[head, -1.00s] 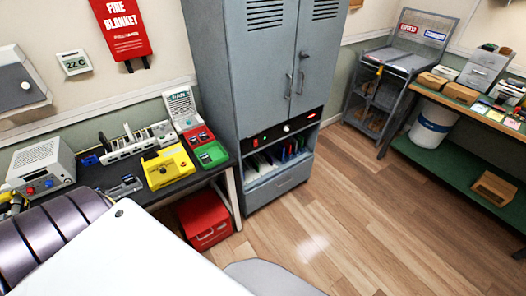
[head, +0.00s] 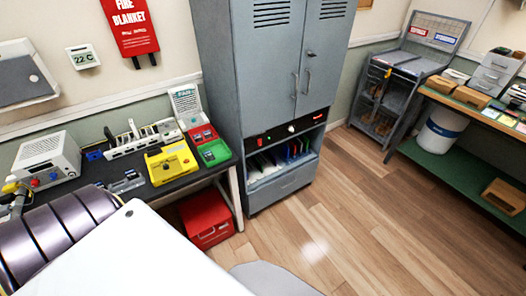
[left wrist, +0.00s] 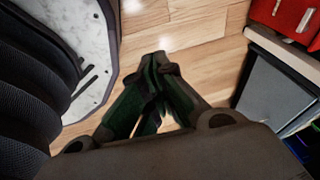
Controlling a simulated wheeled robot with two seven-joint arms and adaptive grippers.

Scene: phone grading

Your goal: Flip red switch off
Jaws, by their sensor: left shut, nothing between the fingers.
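A small red switch-like part (head: 317,116) sits at the right end of the black panel (head: 270,137) under the grey cabinet's doors; its on or off position is too small to tell. A white power strip (head: 128,145) on the dark bench also carries small red parts, so which one is the red switch is unclear. My left gripper (left wrist: 160,62) shows in the left wrist view, its fingers together and empty above the wooden floor. It is not seen in the head view, and it touches no switch. My right gripper is in neither view.
The bench holds a white instrument box (head: 47,160), a yellow box (head: 171,163) and red and green trays. A red toolbox (head: 205,218) stands under the bench. The wooden floor (head: 350,210) before the cabinet is clear. A workbench with a green shelf (head: 450,168) stands right.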

